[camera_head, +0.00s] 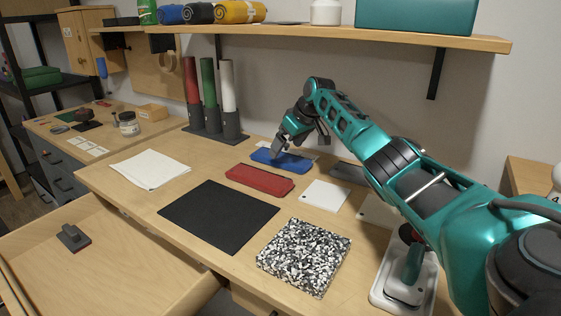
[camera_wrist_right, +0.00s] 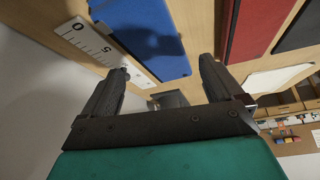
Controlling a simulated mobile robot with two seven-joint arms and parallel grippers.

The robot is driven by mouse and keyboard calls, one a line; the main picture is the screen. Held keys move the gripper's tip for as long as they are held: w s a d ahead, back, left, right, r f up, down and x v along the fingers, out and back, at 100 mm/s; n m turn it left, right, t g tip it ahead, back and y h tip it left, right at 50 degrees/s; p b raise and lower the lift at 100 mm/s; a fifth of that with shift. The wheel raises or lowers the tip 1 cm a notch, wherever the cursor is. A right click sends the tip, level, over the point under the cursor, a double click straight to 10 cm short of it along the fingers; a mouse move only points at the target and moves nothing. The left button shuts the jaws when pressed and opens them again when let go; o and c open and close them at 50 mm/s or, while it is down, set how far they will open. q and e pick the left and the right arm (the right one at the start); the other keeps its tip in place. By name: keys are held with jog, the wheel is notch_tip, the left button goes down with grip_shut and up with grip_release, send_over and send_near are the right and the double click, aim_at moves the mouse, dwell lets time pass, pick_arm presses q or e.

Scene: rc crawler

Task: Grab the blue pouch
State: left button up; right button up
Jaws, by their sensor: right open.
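The blue pouch (camera_head: 291,162) lies flat on the workbench near the wall, behind the red pouch (camera_head: 260,180). My right gripper (camera_head: 278,154) reaches down over the left part of the blue pouch. In the right wrist view its two dark fingers (camera_wrist_right: 163,70) stand wide apart with nothing between them. The blue pouch (camera_wrist_right: 150,40) shows beyond the fingertips, with a shadow on it; I cannot tell how small the gap is. My left gripper is not in view.
A white ruler (camera_wrist_right: 100,45) lies beside the blue pouch. A black mat (camera_head: 218,215), a speckled square (camera_head: 304,256) and a white card (camera_head: 326,195) lie in front. Three upright tubes (camera_head: 208,95) stand to the left. A shelf (camera_head: 300,36) runs above the bench.

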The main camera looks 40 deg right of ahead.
aim_at(280, 156)
jog(key=shift+b+x, duration=0.8)
jog(key=shift+x, duration=1.5)
jog(key=c, duration=0.8)
